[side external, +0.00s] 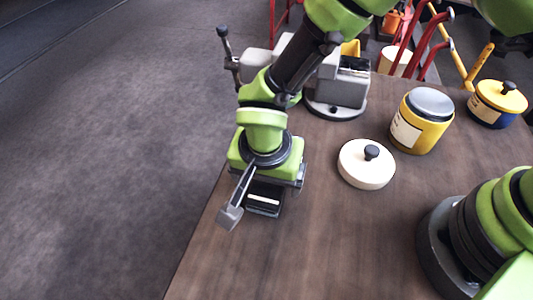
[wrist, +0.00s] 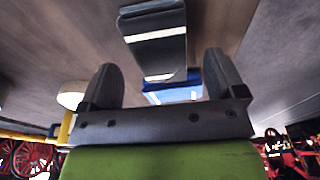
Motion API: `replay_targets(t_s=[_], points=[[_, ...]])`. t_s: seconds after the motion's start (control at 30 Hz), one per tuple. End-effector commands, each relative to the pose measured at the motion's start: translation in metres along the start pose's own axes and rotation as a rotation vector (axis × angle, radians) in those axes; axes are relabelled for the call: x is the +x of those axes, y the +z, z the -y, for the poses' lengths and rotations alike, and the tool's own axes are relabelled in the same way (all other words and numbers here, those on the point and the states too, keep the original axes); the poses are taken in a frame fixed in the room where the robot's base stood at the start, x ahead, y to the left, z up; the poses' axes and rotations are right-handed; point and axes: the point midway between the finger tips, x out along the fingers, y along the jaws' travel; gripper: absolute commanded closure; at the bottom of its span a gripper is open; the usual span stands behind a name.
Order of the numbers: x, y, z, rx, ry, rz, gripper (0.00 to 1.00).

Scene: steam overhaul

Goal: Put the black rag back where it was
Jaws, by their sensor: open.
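A small dark, flat piece with a pale stripe, which looks like the folded black rag (side external: 264,197), lies on the brown table near its left edge. In the wrist view the dark piece (wrist: 157,50) shows between and beyond my fingers. My gripper (side external: 247,203) points down right at it, and one finger shows at its left in the side view. In the wrist view my gripper (wrist: 161,62) is open, its two fingers apart on either side of the piece. I cannot tell whether they touch it. The far finger is hidden in the side view.
A white lid with a black knob (side external: 367,165) lies right of my gripper. A yellow jar (side external: 421,122) and a blue pot with a yellow lid (side external: 497,103) stand behind it. A grey machine (side external: 340,88) stands at the back. A blue-edged thing (wrist: 178,88) shows beyond the dark piece. The front table is clear.

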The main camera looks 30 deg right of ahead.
Motion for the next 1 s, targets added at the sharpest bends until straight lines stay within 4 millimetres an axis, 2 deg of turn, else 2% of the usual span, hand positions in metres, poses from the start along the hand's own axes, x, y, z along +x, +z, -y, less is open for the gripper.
replay_targets(t_s=[0.03, 0.2, 0.4, 0.53, 0.77, 0.87, 1.0], points=[[-0.013, 0.0, 0.001, -0.001, -0.007, 0.0, 0.11], [-0.051, 0.0, 0.001, -0.001, -0.007, 0.0, 0.11], [-0.082, 0.0, 0.001, -0.001, -0.003, 0.0, 0.11], [-0.09, 0.0, 0.0, -0.001, -0.001, 0.0, 0.11], [-0.093, -0.001, -0.001, -0.002, -0.002, 0.002, 0.11], [-0.107, -0.013, -0.004, -0.008, -0.023, 0.012, 0.11], [-0.15, -0.049, -0.024, -0.037, -0.093, 0.039, 0.11]])
